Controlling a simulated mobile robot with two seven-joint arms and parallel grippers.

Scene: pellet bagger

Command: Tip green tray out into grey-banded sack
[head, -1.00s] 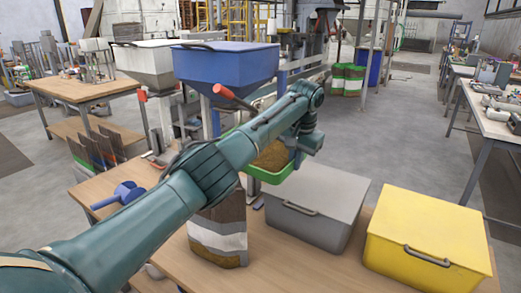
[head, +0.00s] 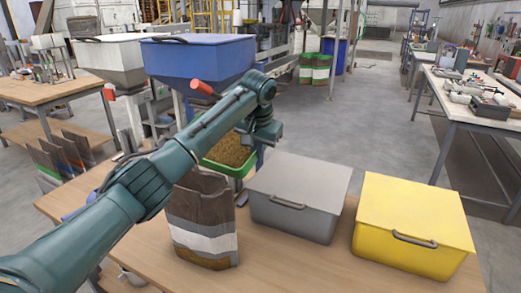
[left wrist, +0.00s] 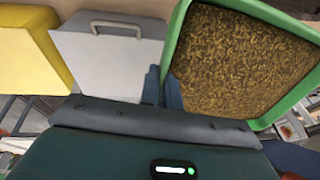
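The green tray (head: 229,167), filled with brown pellets, is held about level behind and slightly right of the sack's top. It fills the right of the left wrist view (left wrist: 178,38). My left gripper (head: 258,150) is at the tray's right side; its fingers (left wrist: 162,88) close on the tray's wall. The grey-banded sack (head: 202,218) stands upright on the table, brown with a grey and a white band. Its top looks open; my left arm passes close to its left edge in the picture. My right gripper is not in view.
A grey lidded box (head: 300,180) stands right of the sack, and a yellow lidded box (head: 415,215) right of that. Blue (head: 198,62) and white (head: 107,58) hoppers stand behind. Several other sacks (head: 62,160) stand at the left. Bare table (head: 280,260) lies in front.

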